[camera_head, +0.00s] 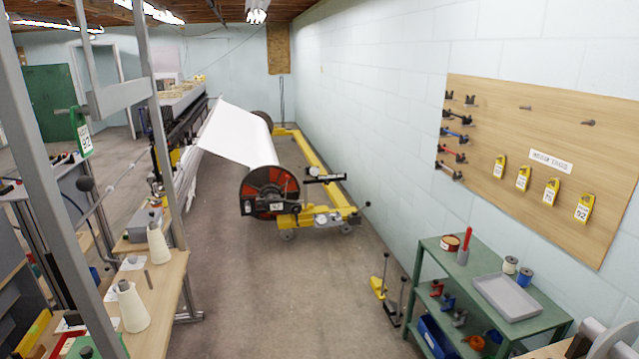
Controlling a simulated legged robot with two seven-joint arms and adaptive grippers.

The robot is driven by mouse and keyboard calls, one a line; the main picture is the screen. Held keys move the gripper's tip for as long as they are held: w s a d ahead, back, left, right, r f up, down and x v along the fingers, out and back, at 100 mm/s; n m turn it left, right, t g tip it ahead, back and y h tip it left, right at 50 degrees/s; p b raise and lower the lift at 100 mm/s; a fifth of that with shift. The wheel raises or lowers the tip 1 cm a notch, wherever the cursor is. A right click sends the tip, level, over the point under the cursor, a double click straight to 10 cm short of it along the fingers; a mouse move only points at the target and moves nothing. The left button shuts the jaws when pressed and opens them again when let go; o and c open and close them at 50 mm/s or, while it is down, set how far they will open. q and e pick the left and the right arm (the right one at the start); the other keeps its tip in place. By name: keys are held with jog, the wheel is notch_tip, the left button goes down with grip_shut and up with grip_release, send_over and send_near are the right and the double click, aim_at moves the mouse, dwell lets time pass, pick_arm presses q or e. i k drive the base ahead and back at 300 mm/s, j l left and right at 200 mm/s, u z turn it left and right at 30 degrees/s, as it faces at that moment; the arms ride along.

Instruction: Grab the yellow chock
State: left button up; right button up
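The yellow chock (379,288) stands on the concrete floor, right of centre and low in the view. A thin upright handle with a dark knob rises from it. A similar black chock (393,311) with its own upright handle stands close beside it, nearer to me. Neither of my grippers can be made out in this view. A grey-white rounded part sits at the bottom right edge, cut off, and I cannot tell what it is.
A green shelf cart (470,270) with a grey tray stands right of the chocks. A yellow wheeled carriage (320,217) carries a large roll behind them. A wooden bench (165,310) with thread cones stands left. The floor between is clear.

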aim_at(377, 285)
jog(key=i, duration=1.05)
jog(key=i+j+z, duration=0.15)
jog(key=i, duration=0.85)
jog(key=i+j+z, duration=0.1)
jog(key=i+z, duration=0.4)
jog(key=i+j+z, duration=0.25)
jog(key=z, duration=0.25)
jog(key=i+j+z, duration=0.65)
jog(key=j+z, duration=0.35)
